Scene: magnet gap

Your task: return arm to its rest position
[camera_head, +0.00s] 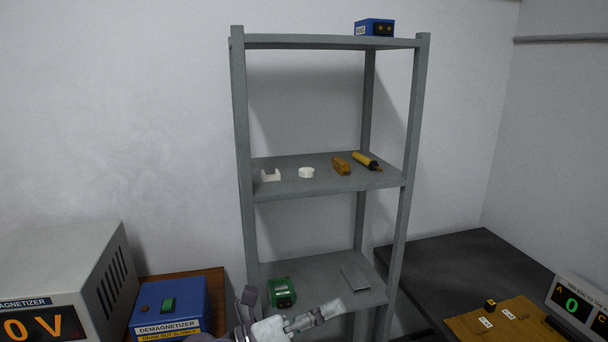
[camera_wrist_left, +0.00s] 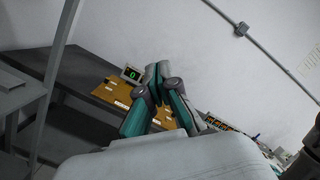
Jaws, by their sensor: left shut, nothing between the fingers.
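My left gripper (camera_head: 334,309) shows at the bottom middle of the head view, in front of the shelf unit's lowest visible shelf. Its fingers point to the right and hold nothing. My right gripper is in neither view.
A grey shelf unit (camera_head: 239,110) holds a green box (camera_head: 281,292), a grey plate (camera_head: 355,278) and several small parts higher up. A blue demagnetizer (camera_head: 168,308) and a magnetizer (camera_head: 60,270) stand left. A dark bench (camera_head: 445,262) with a wooden board (camera_head: 485,325) is right.

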